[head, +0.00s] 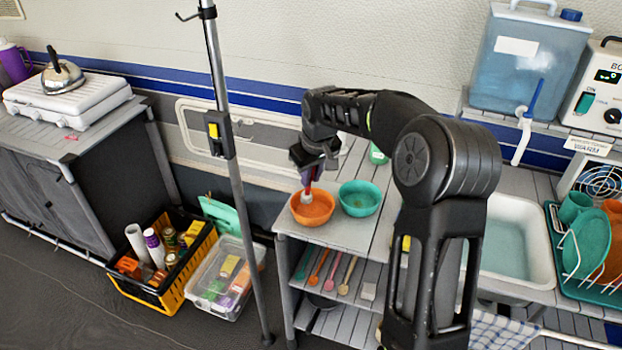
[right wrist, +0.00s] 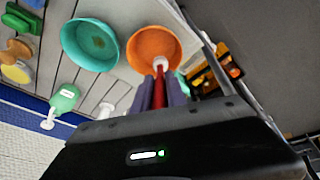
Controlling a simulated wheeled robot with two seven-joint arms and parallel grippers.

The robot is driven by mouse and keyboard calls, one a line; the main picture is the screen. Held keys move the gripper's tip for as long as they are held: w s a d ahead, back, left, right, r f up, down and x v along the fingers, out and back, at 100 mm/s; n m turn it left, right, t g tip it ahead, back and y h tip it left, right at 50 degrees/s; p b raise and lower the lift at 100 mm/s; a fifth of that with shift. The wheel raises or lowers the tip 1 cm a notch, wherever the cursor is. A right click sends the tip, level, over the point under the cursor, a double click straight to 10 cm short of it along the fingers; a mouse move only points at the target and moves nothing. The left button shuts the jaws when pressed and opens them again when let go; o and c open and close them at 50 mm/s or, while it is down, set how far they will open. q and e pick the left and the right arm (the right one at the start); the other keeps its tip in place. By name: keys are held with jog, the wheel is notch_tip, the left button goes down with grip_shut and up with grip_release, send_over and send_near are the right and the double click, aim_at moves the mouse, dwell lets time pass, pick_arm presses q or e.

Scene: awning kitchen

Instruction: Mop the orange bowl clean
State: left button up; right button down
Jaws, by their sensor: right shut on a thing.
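The orange bowl (head: 318,214) stands at the left end of the slatted counter, left of a teal bowl (head: 360,198). In the right wrist view the orange bowl (right wrist: 143,46) is ahead of the fingers, and the teal bowl (right wrist: 90,45) is beside it. My right gripper (head: 312,177) is above the orange bowl, shut on a red-handled mop (head: 307,196) with a white head. The mop (right wrist: 159,90) points into the orange bowl, its head at the inside near the rim. I cannot tell how firmly it touches. My left gripper is not in view.
A green bottle (head: 378,154) stands behind the teal bowl. The sink (head: 510,245) and dish rack (head: 570,265) are to the right. A metal pole (head: 222,110) rises left of the counter. A yellow crate (head: 165,295) and clear box (head: 190,290) sit on the floor.

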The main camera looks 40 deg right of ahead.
jog(key=r, duration=0.1)
jog(key=r+p, duration=0.1)
jog(key=shift+w+a+r, duration=0.1)
jog(key=shift+w+r, duration=0.1)
jog(key=shift+r, duration=0.1)
jog(key=shift+r+p, duration=0.9)
jog(key=shift+r, duration=0.2)
